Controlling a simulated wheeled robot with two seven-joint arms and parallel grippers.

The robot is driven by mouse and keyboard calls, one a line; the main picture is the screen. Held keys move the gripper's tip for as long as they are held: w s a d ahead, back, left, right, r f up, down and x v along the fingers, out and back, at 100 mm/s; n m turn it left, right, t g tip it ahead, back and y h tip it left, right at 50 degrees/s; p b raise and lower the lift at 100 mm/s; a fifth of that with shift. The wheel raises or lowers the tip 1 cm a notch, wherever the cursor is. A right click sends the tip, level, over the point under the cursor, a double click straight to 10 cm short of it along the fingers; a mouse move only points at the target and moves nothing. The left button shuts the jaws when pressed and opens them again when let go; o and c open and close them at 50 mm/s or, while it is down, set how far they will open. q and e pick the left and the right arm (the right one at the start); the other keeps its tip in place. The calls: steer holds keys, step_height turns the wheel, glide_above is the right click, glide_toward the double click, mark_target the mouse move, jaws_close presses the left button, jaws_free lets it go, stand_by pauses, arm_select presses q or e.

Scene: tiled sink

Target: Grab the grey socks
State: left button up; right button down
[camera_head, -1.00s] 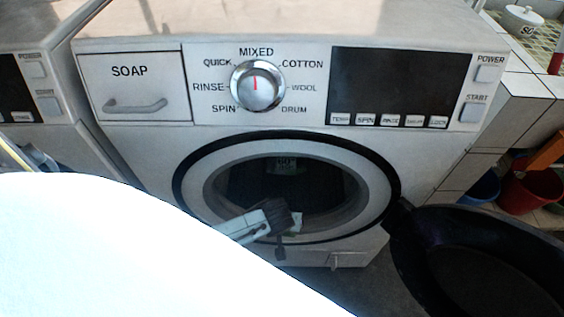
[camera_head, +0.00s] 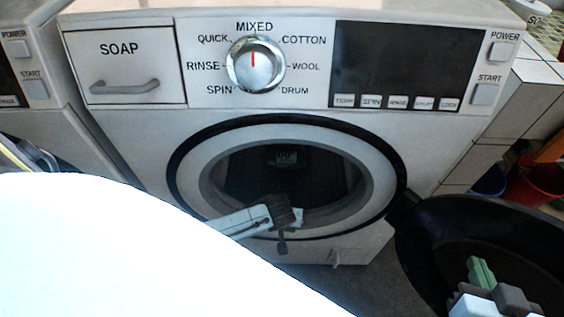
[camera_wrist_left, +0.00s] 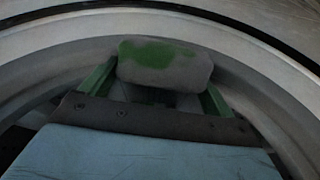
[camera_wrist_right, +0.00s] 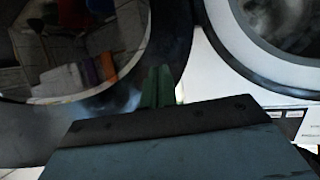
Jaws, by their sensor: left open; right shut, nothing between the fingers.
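A grey rounded bundle with a green patch (camera_wrist_left: 165,62), which looks like the grey socks, shows in the left wrist view. It sits between the spread green fingers of my left gripper (camera_wrist_left: 155,85); I cannot tell whether they touch it. In the head view my left gripper (camera_head: 292,215) is at the lower rim of the washer's round opening (camera_head: 285,175), with its fingertips mostly hidden. My right gripper (camera_head: 481,268) is at the lower right, in front of the open dark door. In the right wrist view its green fingers (camera_wrist_right: 161,75) are together and empty.
The white washing machine (camera_head: 130,135) fills the middle. Its open round door (camera_head: 430,235) swings out to the right. A second machine (camera_head: 40,120) stands at the left. A red bucket (camera_head: 535,182) and a blue bucket (camera_head: 489,182) stand behind the door. My white arm covers the lower left.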

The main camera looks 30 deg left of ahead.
arm_select(q)
steer(key=shift+c, duration=0.5)
steer(key=c, duration=0.7)
steer(key=shift+o, duration=0.2)
